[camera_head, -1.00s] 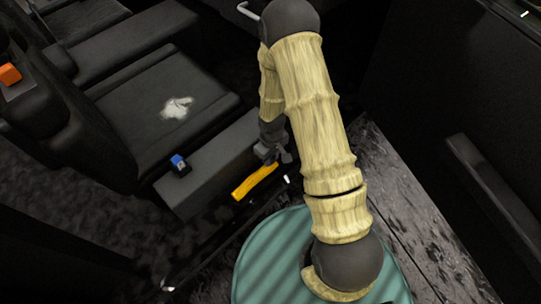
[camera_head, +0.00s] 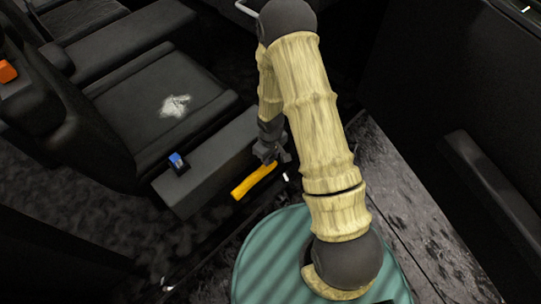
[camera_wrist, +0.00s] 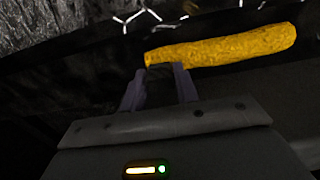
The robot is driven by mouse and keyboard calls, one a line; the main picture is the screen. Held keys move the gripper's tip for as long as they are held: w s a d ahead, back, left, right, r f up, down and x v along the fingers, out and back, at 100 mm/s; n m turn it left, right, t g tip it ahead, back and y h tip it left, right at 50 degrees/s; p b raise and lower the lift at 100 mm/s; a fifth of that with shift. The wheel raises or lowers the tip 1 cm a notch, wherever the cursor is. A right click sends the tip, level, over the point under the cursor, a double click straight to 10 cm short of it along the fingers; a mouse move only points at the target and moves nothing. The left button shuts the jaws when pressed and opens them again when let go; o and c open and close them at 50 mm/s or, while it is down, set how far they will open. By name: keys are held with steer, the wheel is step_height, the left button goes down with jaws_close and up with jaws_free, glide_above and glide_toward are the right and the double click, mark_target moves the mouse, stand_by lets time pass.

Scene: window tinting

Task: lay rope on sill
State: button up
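The rope is a short, thick yellow length (camera_head: 254,181). In the head view it lies along the right edge of the long dark grey sill-like ledge (camera_head: 215,160). I cannot tell whether it rests on the ledge or just beside it. My gripper (camera_head: 275,155) is just above the rope's upper right end. In the wrist view the rope (camera_wrist: 225,48) runs across beyond the fingertips, its left end right at them. My gripper's fingers (camera_wrist: 160,72) stand apart with a dark gap between them, and the rope does not show between them.
A small blue-and-black object (camera_head: 178,163) sits on the ledge. A black seat (camera_head: 150,95) with a white patch (camera_head: 174,105) is behind it. An orange piece (camera_head: 7,71) is at the far left. A dark wall panel (camera_head: 460,90) closes the right side.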

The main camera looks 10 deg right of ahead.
steer(key=o, duration=0.4)
step_height(320, 180, up, 17)
steer(key=p, duration=0.5)
steer(key=shift+r+p, duration=0.2)
steer(key=shift+p, duration=0.2)
stand_by(0.3)
